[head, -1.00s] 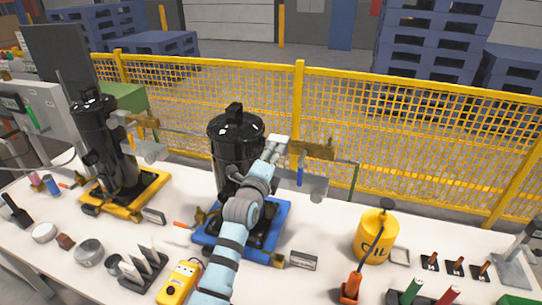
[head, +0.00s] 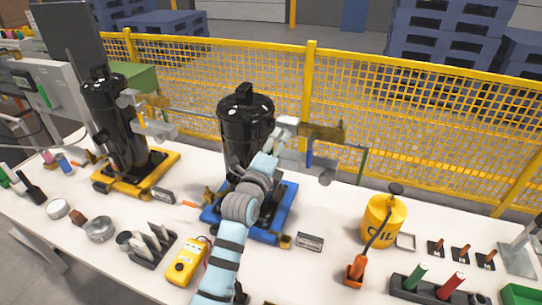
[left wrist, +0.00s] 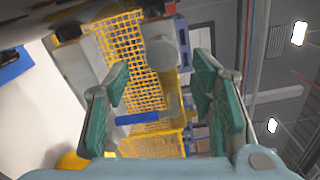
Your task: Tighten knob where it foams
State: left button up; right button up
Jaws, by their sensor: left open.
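A black compressor tank (head: 245,120) stands upright on a blue pallet (head: 286,212). A second black tank (head: 112,125) stands on a yellow pallet (head: 160,172) at the left. My left arm reaches up in front of the nearer tank. My left gripper (head: 291,127) is at its upper right, beside brass-coloured fittings (head: 325,132), and partly hidden. In the left wrist view its teal-padded fingers are apart (left wrist: 160,80), with a grey cylindrical part (left wrist: 160,45) showing beyond them. A blue handle (head: 309,159) hangs below the fittings. I cannot make out foam or a clear knob. My right gripper is out of view.
A yellow mesh fence (head: 420,130) runs behind the white table (head: 335,270).

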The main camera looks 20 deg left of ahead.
pick_arm(q)
jog(key=s, duration=0.7)
jog(key=shift+s+a, duration=0.25)
jog(key=shift+w, duration=0.1)
